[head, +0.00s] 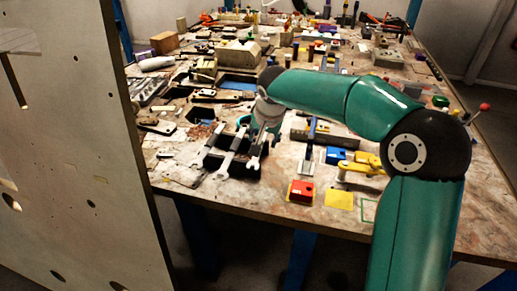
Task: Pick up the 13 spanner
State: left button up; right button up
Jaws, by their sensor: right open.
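A dark spanner rack (234,166) stands near the front edge of the cluttered table, left of centre. Several silver spanners lie side by side across it: a left one (208,158), a middle one (228,158) and a right one (254,158). Their size marks are too small to read, so I cannot tell which is the 13 spanner. My right gripper (262,132) is above the back right part of the rack, close to the right spanner's upper end. It is open; its fingers are small and partly hidden, and contact cannot be judged. My left gripper is not in view.
A red box (301,190) and a yellow square (339,200) lie right of the rack. A blue and yellow tool (360,165) sits behind them. A tall pale panel (75,160) with holes blocks the left side. The table's back is crowded with tools.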

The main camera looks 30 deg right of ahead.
aim_at(254, 161)
jog(key=shift+p+x, duration=0.55)
jog(key=shift+x, duration=2.5)
jog(key=shift+w+a, duration=0.15)
grip_shut()
